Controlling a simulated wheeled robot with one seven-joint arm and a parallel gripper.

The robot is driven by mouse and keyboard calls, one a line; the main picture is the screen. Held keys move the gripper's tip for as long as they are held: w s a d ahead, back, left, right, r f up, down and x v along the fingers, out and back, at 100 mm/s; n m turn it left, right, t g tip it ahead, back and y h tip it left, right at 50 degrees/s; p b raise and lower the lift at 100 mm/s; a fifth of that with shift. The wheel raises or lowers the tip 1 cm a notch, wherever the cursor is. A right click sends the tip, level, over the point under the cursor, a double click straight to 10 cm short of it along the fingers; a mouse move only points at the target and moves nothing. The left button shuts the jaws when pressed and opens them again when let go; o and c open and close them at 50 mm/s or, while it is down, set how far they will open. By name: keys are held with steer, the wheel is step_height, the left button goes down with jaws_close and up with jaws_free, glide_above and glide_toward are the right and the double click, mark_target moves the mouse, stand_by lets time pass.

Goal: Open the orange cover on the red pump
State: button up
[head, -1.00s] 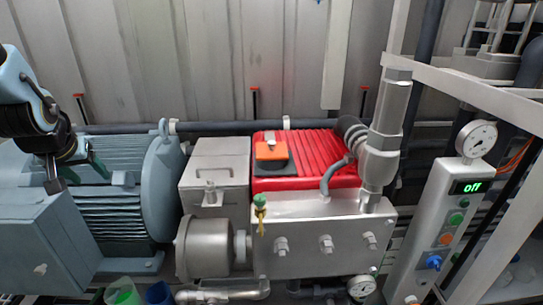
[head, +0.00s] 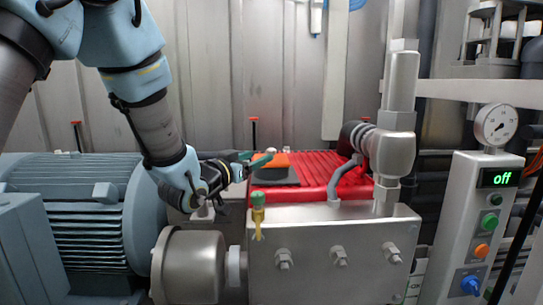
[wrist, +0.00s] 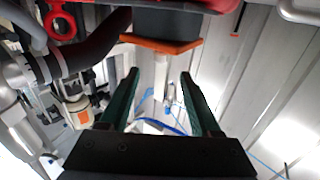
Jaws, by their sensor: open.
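The red pump (head: 322,168) has a ribbed red top behind a grey metal block. The orange cover (head: 279,160) sits on a black base (head: 275,177) on the pump's left part. My gripper (head: 258,158) is just left of the orange cover, fingers pointing right toward it; part of the cover is hidden behind a fingertip. In the wrist view the orange cover (wrist: 163,44) is a thin slab edge under the black base (wrist: 166,22), beyond the fingertips. My gripper (wrist: 160,75) is open there, with nothing between its green fingers. Whether a fingertip touches the cover, I cannot tell.
A green-topped brass valve (head: 258,212) stands in front of the gripper. A grey vertical fitting (head: 391,130) with a hose rises right of the cover. A blue-grey motor (head: 85,205) is on the left. The control panel (head: 485,210) reads "off".

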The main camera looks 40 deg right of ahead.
mark_target(269, 152)
steer(key=p+x, duration=0.1)
steer(key=x, duration=0.7)
steer(key=shift+w+d, duration=0.15)
steer(key=shift+d, duration=0.2)
jaws_close()
stand_by(1.0)
